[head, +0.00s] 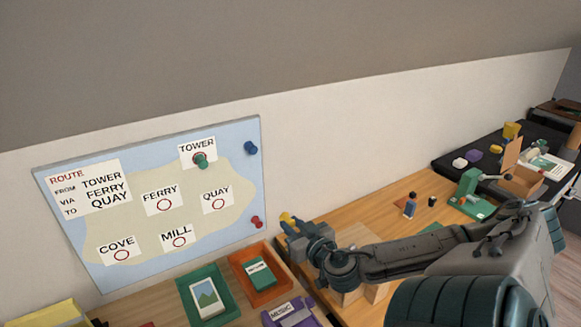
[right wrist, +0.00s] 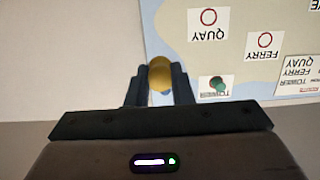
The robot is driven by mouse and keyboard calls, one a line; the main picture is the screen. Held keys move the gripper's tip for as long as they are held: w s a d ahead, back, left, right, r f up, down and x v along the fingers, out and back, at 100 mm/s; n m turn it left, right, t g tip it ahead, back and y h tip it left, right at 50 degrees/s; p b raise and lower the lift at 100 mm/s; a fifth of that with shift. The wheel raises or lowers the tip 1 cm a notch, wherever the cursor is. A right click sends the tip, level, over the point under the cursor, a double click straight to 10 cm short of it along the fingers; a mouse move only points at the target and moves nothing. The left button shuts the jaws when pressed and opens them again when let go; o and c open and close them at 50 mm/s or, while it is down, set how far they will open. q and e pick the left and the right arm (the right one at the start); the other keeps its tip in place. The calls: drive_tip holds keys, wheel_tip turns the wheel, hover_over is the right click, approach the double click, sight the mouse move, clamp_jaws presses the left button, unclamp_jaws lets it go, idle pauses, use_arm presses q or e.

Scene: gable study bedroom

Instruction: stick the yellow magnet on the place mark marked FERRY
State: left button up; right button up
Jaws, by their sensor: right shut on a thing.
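My right gripper (head: 293,226) is shut on the yellow magnet (head: 286,217), just off the lower right edge of the map board (head: 110,235). In the right wrist view the yellow magnet (right wrist: 160,74) sits between the two fingertips (right wrist: 160,88), with the board's edge behind. The FERRY place mark (head: 164,205) is a red ring under its label, left of centre on the board, and is empty. It also shows, upside down, in the right wrist view (right wrist: 265,40). My left gripper is not in view.
A green magnet (head: 200,160) sits on the TOWER mark. A blue magnet (head: 250,148) and a red magnet (head: 257,222) are at the board's right edge. QUAY (head: 218,204), MILL (head: 179,242) and COVE (head: 121,255) rings are bare. Green (head: 221,310) and orange (head: 285,290) trays stand below.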

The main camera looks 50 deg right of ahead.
sight(292, 226)
drive_tip(key=shift+s+a+r+p, duration=0.1)
drive_tip(key=shift+s+a+p, duration=0.05)
drive_tip(key=shift+s+p, duration=0.55)
drive_tip(key=shift+p+v, duration=0.9)
drive_tip(key=shift+p, duration=0.15)
drive_tip(key=shift+s+a, duration=0.2)
drive_tip(key=shift+s, duration=0.15)
drive_tip(key=shift+f, duration=0.25)
